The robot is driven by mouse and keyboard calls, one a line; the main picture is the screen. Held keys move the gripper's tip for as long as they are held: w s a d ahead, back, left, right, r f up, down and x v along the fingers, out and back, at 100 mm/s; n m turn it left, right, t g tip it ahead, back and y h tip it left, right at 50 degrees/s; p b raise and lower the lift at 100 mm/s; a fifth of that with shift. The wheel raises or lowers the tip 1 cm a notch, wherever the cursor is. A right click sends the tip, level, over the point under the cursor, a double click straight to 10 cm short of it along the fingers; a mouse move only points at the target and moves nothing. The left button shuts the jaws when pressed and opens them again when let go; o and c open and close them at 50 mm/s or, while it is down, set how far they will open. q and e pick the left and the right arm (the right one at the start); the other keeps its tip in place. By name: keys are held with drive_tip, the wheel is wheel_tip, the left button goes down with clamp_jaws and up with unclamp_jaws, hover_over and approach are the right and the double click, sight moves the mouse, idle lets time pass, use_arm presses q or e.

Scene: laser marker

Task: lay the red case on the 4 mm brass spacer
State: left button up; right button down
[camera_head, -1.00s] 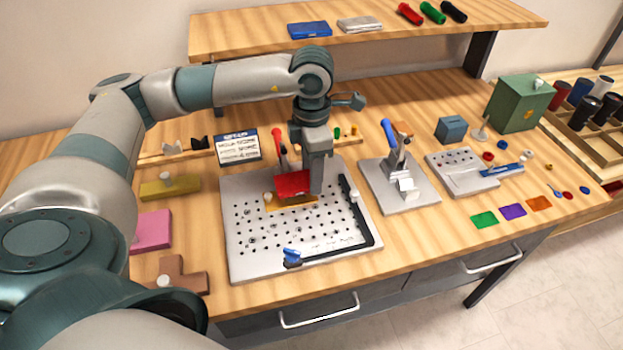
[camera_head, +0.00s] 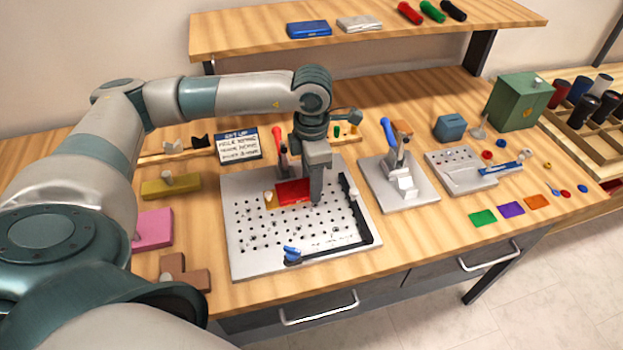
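The red case (camera_head: 293,191) lies low and nearly flat over the pegboard-like plate (camera_head: 245,262). The brass spacer (camera_head: 269,202) shows only at the case's left end; the rest is hidden under the case. Whether the case fully touches the spacer is too small to tell. My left gripper (camera_head: 316,198) points down at the right end of the case and appears shut on it; its fingertips are partly hidden. My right gripper is not in view.
A red-handled clamp (camera_head: 280,147) stands just behind the case. A black angle rail (camera_head: 362,225) edges the plate's right and front. A blue-handled clamp (camera_head: 398,165) stands on its own plate to the right. A sign (camera_head: 237,146) stands behind left.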

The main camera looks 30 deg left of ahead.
use_arm(q)
drive_tip(key=o, duration=1.1)
drive_tip(key=shift+o, duration=0.2)
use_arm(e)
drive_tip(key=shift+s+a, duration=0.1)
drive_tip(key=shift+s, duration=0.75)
use_arm(q)
drive_tip(key=shift+r, duration=0.15)
drive_tip(key=shift+r, duration=0.25)
wheel_tip(320, 180, up, 4)
drive_tip(key=shift+r+b, duration=0.1)
drive_tip(key=shift+b, duration=0.6)
wheel_tip(320, 180, up, 7)
drive_tip(key=b, duration=0.1)
drive_tip(key=shift+r, duration=0.15)
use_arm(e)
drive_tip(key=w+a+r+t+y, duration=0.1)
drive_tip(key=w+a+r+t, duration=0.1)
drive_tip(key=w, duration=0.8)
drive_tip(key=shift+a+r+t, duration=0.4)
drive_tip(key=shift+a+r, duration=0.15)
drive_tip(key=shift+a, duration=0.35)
